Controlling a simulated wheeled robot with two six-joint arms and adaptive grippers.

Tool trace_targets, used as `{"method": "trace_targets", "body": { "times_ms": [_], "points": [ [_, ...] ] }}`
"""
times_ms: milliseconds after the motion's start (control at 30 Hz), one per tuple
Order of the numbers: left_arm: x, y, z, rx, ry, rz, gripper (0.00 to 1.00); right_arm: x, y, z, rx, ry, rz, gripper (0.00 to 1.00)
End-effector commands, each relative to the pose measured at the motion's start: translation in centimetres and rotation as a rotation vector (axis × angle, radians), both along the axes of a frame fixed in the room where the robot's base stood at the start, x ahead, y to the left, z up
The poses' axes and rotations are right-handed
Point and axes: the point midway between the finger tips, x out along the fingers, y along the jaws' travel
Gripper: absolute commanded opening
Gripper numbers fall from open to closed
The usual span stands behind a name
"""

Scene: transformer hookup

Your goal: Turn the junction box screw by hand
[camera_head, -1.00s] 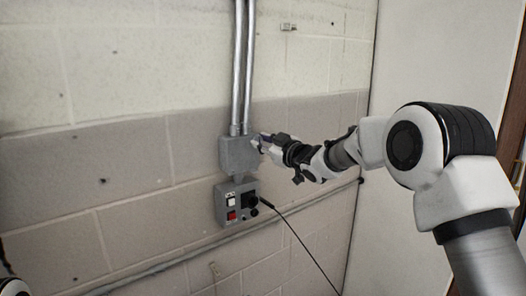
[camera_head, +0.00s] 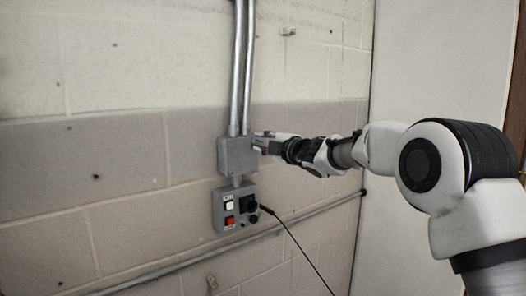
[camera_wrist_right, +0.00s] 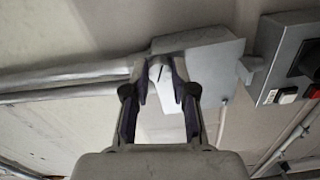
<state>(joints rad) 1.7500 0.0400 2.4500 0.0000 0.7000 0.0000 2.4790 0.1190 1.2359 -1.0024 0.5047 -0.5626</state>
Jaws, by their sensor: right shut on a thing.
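The grey junction box (camera_head: 238,156) is fixed to the block wall under two metal conduits. My right gripper (camera_head: 262,142) is at the right side of the box in the head view. In the right wrist view, the gripper (camera_wrist_right: 165,72) has its fingertips close against the junction box (camera_wrist_right: 212,52), with a pale piece (camera_wrist_right: 165,98) between its fingers. It is shut on the screw at the box's side; the screw itself is mostly hidden by the fingers. My left gripper is out of view.
A grey control box (camera_head: 236,208) with a white and a red switch is below the junction box. A black cable (camera_head: 297,242) runs down from a plug on it. A horizontal pipe (camera_head: 310,214) crosses the lower wall. Two conduits (camera_head: 241,70) rise above.

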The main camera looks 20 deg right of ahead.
Motion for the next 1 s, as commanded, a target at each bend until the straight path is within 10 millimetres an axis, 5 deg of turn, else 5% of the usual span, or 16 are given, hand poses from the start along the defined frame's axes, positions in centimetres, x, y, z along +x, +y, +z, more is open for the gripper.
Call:
{"method": "trace_targets", "body": {
  "times_ms": [1000],
  "points": [
    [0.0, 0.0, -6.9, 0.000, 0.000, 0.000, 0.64, 0.0, 0.1, 0.0, -0.904, -0.331, -0.002, 0.00]
  ]
}}
